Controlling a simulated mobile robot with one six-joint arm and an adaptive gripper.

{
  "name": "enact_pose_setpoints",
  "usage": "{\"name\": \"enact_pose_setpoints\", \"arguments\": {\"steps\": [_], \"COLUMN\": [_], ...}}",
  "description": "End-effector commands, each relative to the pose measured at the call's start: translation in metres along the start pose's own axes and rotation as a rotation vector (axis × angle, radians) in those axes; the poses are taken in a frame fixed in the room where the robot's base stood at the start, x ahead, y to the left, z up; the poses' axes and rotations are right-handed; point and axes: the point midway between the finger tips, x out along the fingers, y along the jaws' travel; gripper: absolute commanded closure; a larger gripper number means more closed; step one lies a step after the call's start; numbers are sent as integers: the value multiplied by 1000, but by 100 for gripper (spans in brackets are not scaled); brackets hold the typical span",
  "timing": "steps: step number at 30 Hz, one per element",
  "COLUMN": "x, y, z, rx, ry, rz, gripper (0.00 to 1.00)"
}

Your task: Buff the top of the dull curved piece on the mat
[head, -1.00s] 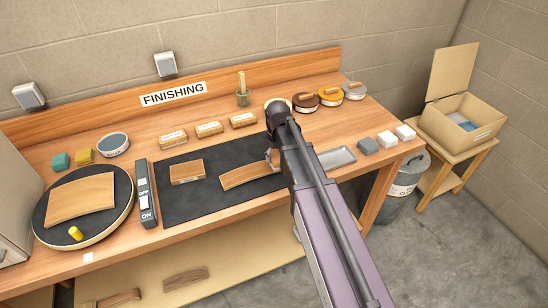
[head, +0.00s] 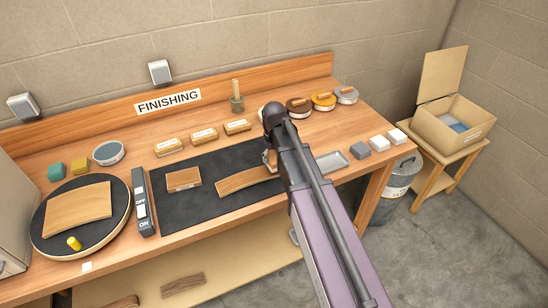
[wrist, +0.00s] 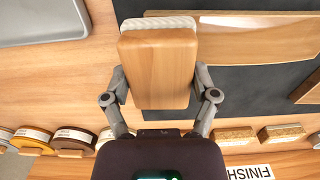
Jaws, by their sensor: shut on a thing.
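The curved wooden piece (head: 243,182) lies on the black mat (head: 200,213), toward its right side. It shows as a long strip across the top of the wrist view (wrist: 262,30). My gripper (wrist: 155,85) is shut on a wooden block (wrist: 157,65) with a white, fuzzy pad (wrist: 172,22) on its far end. In the wrist view the pad overlaps the curved piece's left end; I cannot tell whether they touch. In the head view my arm hides most of the gripper and block, near the curved piece's right end.
A smaller wooden block (head: 184,179) lies on the mat to the left. A turntable (head: 44,240) holds a wide curved board (head: 78,208), beside a switch strip (head: 142,200). A grey tray (head: 331,162) is to the right. Labelled blocks (head: 204,135) and round tins (head: 323,101) line the back.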

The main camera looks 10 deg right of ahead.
Motion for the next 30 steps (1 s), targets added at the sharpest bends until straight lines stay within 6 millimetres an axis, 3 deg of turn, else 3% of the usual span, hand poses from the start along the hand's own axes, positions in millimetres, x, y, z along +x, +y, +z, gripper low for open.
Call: {"name": "enact_pose_setpoints", "arguments": {"steps": [13, 30], "x": [-35, -40], "y": [0, 0], "z": [0, 0], "rx": [0, 0], "ry": [0, 0], "rz": [0, 0], "gripper": [62, 62]}}
